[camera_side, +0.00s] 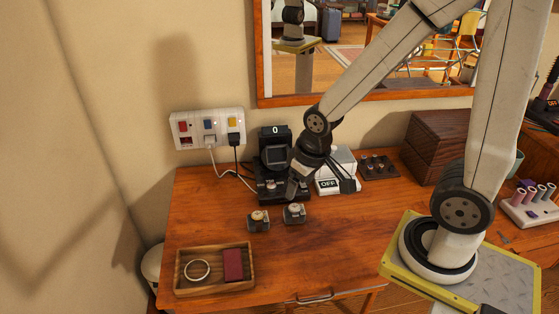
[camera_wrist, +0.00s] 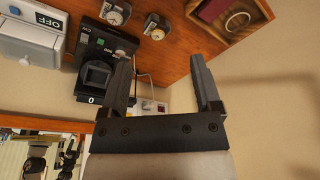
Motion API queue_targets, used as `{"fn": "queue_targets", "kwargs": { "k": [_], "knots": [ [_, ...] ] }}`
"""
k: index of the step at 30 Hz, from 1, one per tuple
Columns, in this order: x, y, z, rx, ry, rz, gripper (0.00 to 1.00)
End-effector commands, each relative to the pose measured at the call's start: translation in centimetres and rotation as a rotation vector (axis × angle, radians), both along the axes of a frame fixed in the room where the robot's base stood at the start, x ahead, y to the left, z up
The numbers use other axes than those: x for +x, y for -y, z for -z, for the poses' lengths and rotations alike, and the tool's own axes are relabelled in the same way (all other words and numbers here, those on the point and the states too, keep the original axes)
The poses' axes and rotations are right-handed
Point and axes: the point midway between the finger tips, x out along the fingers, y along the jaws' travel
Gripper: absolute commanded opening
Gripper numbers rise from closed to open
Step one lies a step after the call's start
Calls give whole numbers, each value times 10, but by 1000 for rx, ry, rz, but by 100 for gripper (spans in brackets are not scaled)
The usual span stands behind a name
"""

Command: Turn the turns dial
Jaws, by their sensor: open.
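A black device (camera_side: 275,157) with a small display reading 0 stands upright on the desk near the wall. Its low front base (camera_side: 268,197) carries small knobs or buttons, partly hidden by my gripper. The device also shows upside down in the wrist view (camera_wrist: 96,75), left of my fingers. Two small round-faced dials on grey blocks, a left one (camera_side: 259,221) and a right one (camera_side: 294,214), sit in front of it. Which part is the turns dial I cannot tell.
A white box marked OFF (camera_side: 338,184) stands behind my gripper, with a dark knob panel (camera_side: 377,167) to its right. A wooden tray (camera_side: 250,283) holds a ring and a red block. A wall socket strip (camera_side: 208,127) has hanging cables. The front desk middle is clear.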

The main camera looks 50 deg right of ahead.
Motion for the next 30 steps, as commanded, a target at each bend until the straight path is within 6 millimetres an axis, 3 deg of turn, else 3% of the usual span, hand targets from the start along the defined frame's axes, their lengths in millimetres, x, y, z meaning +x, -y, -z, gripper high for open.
{"fn": "queue_targets", "kwargs": {
  "k": [14, 30],
  "knots": [
    [83, 46, 22, 141, -130, 511, 81],
    [164, 128, 84, 354, -312, 1167, 81]
  ]
}}
